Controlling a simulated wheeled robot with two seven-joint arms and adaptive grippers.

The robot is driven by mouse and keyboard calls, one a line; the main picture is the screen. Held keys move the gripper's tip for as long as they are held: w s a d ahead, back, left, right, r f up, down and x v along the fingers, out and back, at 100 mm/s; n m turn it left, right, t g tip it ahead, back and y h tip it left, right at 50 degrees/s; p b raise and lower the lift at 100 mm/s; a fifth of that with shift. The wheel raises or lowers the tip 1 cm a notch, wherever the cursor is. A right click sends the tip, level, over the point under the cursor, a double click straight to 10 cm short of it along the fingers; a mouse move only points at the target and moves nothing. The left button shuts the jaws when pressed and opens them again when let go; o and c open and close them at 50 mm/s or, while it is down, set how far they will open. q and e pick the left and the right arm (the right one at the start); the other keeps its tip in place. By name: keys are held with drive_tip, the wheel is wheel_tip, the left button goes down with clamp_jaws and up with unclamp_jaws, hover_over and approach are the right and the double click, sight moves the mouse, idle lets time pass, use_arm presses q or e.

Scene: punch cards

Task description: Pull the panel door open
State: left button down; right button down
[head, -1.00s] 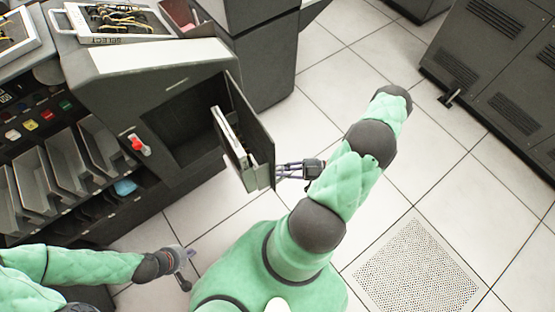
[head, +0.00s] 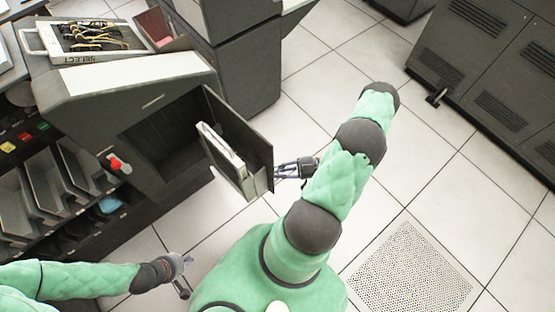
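The panel door (head: 241,128) is a dark panel on the grey machine (head: 140,85). It stands swung well out from a dark, open compartment (head: 170,140). A pale tray-like part (head: 226,155) is on its inner side. My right gripper (head: 283,171) is at the door's outer, lower edge, with its fingers reaching toward that edge. Whether the fingers are closed on it is too small to tell. My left gripper (head: 187,270) is low in the picture, away from the door and in front of the machine, with nothing seen in it.
A red-and-white switch (head: 120,164) is left of the compartment. Grey sloped bins (head: 45,190) line the machine's lower left. A wired plugboard (head: 95,37) lies on top. Dark cabinets (head: 490,75) stand at the right. The tiled floor between is free.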

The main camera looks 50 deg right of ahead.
drive_tip(key=shift+w+d, duration=0.1)
drive_tip(key=shift+d, duration=0.05)
drive_tip(key=c, duration=1.2)
unclamp_jaws()
drive_tip(key=shift+o, duration=0.2)
drive_tip(key=v, duration=1.2)
